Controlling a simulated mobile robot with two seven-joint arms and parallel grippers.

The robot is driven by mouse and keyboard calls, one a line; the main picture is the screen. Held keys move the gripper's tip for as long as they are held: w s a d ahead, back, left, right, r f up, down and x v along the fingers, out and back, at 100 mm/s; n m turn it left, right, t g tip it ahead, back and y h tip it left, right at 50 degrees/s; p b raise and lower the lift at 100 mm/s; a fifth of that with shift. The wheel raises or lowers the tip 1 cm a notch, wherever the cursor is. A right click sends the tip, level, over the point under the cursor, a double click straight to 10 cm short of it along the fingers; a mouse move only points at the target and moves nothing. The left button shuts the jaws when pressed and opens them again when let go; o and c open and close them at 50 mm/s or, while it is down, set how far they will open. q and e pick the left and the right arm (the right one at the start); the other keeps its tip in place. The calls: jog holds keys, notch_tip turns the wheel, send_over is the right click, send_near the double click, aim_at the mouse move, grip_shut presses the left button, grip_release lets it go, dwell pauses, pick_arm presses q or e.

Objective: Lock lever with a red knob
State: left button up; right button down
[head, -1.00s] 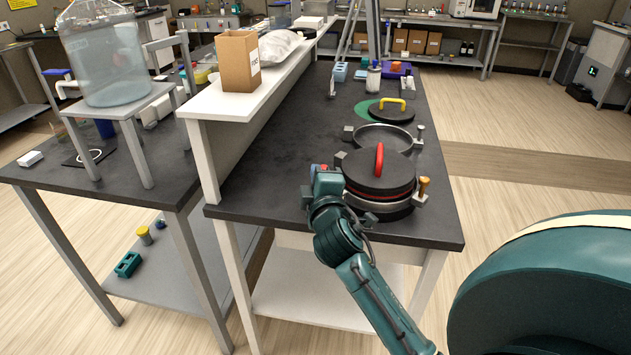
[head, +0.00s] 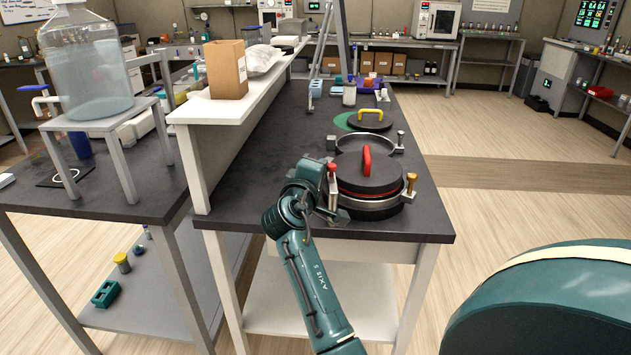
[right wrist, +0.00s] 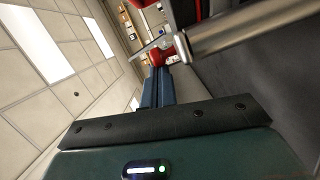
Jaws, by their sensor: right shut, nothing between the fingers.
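The red knob (head: 332,167) tops a silver lever (head: 333,186) at the left side of the near round port (head: 370,209). The lever looks about upright, close to the lid's edge. My right gripper (head: 319,178) is at the left of this lever, shut and empty. In the right wrist view, its blue fingertips (right wrist: 163,73) lie together right at the red knob (right wrist: 158,55); whether they touch it I cannot tell. The silver rod (right wrist: 235,31) passes to their right. The near port's black lid (head: 367,181) has a red handle (head: 367,160). My left gripper is out of view.
A lever with an orange knob (head: 411,178) stands at the port's right. Behind is an open port ring (head: 374,137), then a black lid with a yellow handle (head: 370,115). A white shelf (head: 200,106) runs along the left. The bench top (head: 260,165) left of the ports is clear.

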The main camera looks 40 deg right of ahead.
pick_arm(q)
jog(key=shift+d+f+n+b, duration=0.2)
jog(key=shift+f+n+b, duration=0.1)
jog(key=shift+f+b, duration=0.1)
pick_arm(e)
jog(key=shift+d+m+g+h, duration=0.3)
jog(key=shift+m+g+h, duration=0.1)
jog(key=shift+m+g, duration=0.15)
pick_arm(q)
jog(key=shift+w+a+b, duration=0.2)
jog(key=shift+b, duration=0.15)
pick_arm(e)
jog(key=shift+d+m+g+h, duration=0.15)
jog(key=shift+m+g+h, duration=0.3)
jog(key=shift+g, duration=0.3)
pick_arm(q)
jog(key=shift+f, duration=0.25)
pick_arm(e)
jog(key=shift+s+d+m+g+h, duration=0.1)
jog(key=shift+d+m+g+h, duration=0.15)
jog(key=shift+m+g, duration=0.35)
pick_arm(q)
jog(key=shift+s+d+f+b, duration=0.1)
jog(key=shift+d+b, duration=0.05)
jog(key=shift+b, duration=0.15)
pick_arm(e)
jog(key=shift+d, duration=0.1)
